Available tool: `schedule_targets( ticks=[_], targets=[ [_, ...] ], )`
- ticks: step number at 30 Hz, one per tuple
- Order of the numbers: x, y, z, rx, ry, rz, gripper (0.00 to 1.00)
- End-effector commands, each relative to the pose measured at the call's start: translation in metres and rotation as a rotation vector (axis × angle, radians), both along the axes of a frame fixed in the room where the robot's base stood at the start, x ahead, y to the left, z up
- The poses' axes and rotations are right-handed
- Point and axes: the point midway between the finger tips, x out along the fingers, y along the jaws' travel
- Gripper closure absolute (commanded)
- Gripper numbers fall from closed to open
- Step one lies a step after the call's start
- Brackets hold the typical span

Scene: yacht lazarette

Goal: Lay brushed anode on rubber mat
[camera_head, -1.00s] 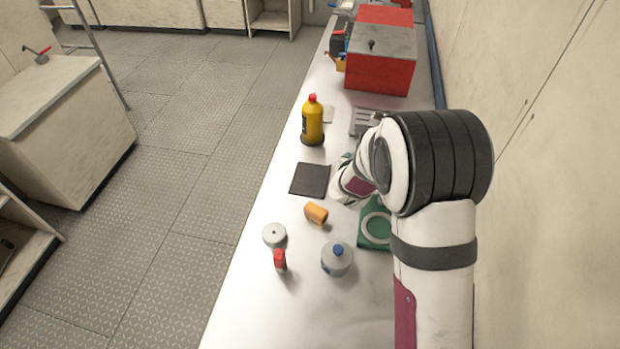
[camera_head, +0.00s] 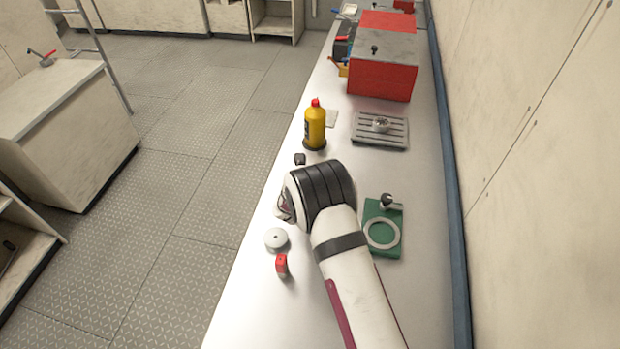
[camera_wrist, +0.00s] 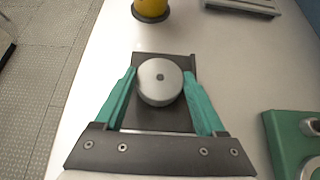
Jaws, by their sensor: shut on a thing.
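The anode is over the black rubber mat (camera_wrist: 160,120), within the mat's outline from this angle. I cannot tell whether it touches the mat. In the head view, my arm hides the gripper, the held anode and most or all of the mat. A similar grey disc (camera_head: 276,239) lies on the bench at the front left. Another shiny round piece (camera_head: 381,124) sits on a slotted metal tray (camera_head: 365,139).
A yellow bottle (camera_head: 315,128) with a red cap stands beyond the mat. A green board (camera_head: 398,225) with a ring lies to the right. A red item (camera_head: 281,266) is near the front disc. A red box (camera_head: 382,80) is at the back. The wall bounds the right.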

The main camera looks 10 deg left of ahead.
Motion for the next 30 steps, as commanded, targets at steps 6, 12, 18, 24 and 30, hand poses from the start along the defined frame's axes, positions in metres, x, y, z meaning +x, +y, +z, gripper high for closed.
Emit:
schedule_targets(
  ticks=[6, 12, 18, 24, 30],
  targets=[
    [0.000, 0.000, -0.002, 0.001, -0.002, -0.001, 1.00],
    [0.000, 0.000, -0.002, 0.001, 0.000, -0.001, 0.00],
    [0.000, 0.000, -0.001, 0.000, 0.000, 0.000, 0.00],
    [-0.025, 0.001, 0.019, 0.001, 0.000, 0.002, 0.00],
    [-0.071, 0.001, 0.050, 0.001, 0.000, 0.002, 0.00]
  ],
)
